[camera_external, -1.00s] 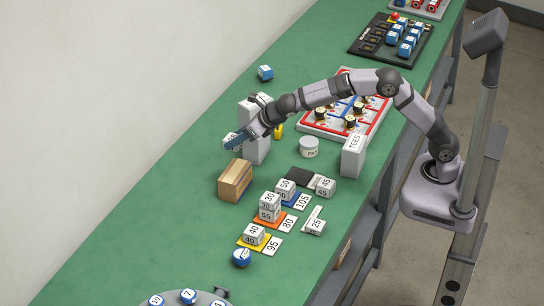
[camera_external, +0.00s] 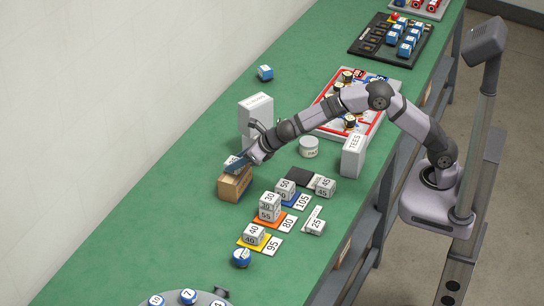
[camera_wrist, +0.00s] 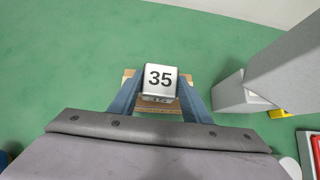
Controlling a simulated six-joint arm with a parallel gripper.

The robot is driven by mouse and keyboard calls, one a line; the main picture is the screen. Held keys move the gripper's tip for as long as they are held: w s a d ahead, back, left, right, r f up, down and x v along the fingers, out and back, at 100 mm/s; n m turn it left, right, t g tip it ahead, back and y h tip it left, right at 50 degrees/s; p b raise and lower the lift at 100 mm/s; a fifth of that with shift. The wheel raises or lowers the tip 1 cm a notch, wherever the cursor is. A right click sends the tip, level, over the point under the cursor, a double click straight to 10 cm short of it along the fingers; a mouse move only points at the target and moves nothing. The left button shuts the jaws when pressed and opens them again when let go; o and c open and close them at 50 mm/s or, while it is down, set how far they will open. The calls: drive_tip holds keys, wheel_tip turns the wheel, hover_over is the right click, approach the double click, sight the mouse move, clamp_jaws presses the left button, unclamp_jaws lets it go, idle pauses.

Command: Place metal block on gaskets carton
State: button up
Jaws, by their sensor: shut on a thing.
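A silver metal block marked 35 (camera_wrist: 160,78) sits between the blue fingers of my gripper (camera_wrist: 160,92) in the wrist view. The gripper is shut on it; in the external view, block (camera_external: 231,160) and gripper (camera_external: 238,164) are at the top of a brown carton (camera_external: 232,188). The carton (camera_wrist: 170,105) shows beneath the block in the wrist view. I cannot tell whether the block touches it. No label is readable on the brown carton, so I cannot confirm it is the gaskets one.
A TEES carton (camera_external: 353,156) and a white round tub (camera_external: 308,147) stand to the right. Several numbered blocks sit on coloured cards (camera_external: 287,223) in front. The green bench (camera_external: 165,220) is clear at left.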

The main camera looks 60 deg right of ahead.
drive_tip(key=shift+f, duration=0.25)
drive_tip(key=shift+f, duration=0.15)
drive_tip(key=o, duration=1.2)
drive_tip(key=shift+o, duration=0.2)
drive_tip(key=shift+r, duration=0.3)
drive_tip(key=v, duration=1.2)
drive_tip(key=shift+b, duration=0.35)
drive_tip(key=shift+f, duration=0.1)
